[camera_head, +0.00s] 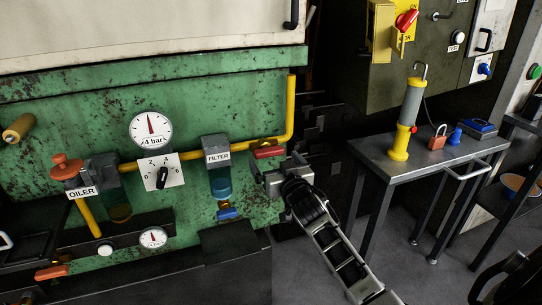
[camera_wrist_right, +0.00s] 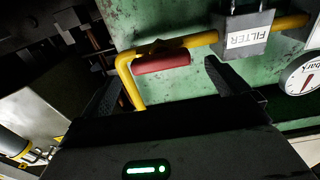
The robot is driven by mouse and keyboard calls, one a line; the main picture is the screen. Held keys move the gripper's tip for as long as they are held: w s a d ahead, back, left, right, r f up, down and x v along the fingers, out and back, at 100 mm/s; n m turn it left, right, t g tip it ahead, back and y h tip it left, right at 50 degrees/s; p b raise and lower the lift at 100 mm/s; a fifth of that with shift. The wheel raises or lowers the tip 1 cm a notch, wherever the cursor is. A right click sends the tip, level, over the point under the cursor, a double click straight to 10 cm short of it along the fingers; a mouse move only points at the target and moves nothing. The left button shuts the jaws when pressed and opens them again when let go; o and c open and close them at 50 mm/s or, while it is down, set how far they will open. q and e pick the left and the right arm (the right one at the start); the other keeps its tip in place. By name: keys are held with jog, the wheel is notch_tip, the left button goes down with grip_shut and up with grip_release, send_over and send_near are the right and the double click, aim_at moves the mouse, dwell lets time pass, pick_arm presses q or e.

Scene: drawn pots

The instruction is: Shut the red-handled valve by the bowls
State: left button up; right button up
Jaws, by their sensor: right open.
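The red valve handle (camera_head: 269,152) lies along the yellow pipe (camera_head: 248,145), right of the filter block (camera_head: 217,149), on the green panel. In the right wrist view the red handle (camera_wrist_right: 161,63) lies roughly level below the pipe (camera_wrist_right: 205,39). The blue filter bowl (camera_head: 220,183) hangs under its block, and the oiler bowl (camera_head: 120,205) hangs further left. My right gripper (camera_head: 272,177) is open and empty, just below the handle. In the wrist view the handle shows between its spread fingers (camera_wrist_right: 165,84), apparently apart from them.
A pressure gauge (camera_head: 151,130) and a dial plate (camera_head: 159,171) sit left of the filter. A metal table (camera_head: 430,160) at the right bears a yellow-and-grey cylinder (camera_head: 407,120), a padlock (camera_head: 437,137) and a blue box. Floor shows between panel and table.

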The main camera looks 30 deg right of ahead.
aim_at(271, 155)
jog(key=shift+x, duration=1.95)
jog(key=c, duration=1)
